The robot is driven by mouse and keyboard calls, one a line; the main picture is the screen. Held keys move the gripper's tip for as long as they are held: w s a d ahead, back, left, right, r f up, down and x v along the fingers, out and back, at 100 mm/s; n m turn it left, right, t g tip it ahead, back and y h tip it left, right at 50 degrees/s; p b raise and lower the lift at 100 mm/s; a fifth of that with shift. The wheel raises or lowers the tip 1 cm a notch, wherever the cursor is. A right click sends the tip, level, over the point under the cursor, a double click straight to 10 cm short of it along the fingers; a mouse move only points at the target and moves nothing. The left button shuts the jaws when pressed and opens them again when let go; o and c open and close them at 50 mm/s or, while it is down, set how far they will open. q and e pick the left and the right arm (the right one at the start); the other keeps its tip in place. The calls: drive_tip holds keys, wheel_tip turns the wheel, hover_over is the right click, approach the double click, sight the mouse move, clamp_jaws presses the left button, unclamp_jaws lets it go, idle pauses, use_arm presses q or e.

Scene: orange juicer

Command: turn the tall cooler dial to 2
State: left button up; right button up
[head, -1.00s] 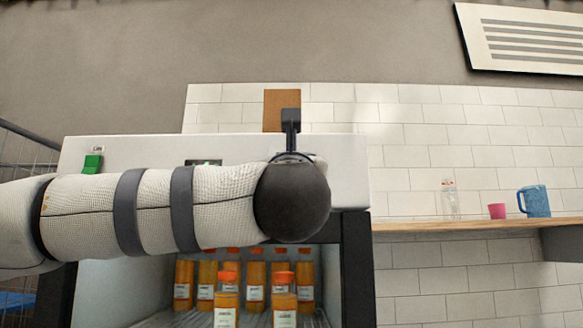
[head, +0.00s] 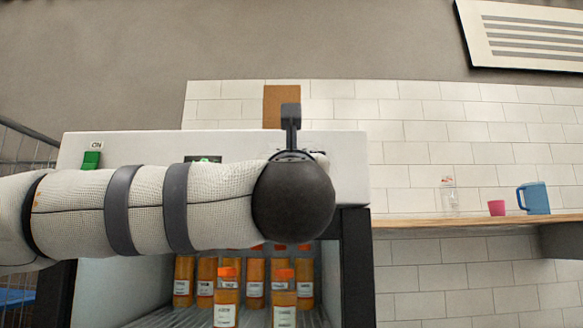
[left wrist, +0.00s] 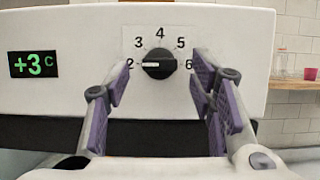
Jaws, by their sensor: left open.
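The cooler's dial (left wrist: 159,64) is a round black knob on the white front panel, with the numbers 2 to 6 around it. Its white pointer mark lies level and points left at the 2. My left gripper (left wrist: 160,78) is open, with one purple-padded finger on each side of the dial in the left wrist view. Gaps show between the fingers and the knob. In the head view my left arm and its dark wrist cover the dial and the fingers. My right gripper is in neither view.
The white cooler panel (head: 345,165) carries a green switch (head: 91,160) and a display reading +3 C (left wrist: 33,64). Orange juice bottles (head: 255,278) stand inside below. A wooden shelf (head: 470,220) at right holds a clear bottle, pink cup and blue mug.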

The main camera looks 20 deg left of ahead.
use_arm(q)
drive_tip(key=v, duration=1)
drive_tip(key=shift+s, duration=0.4)
drive_tip(key=shift+f, duration=0.1)
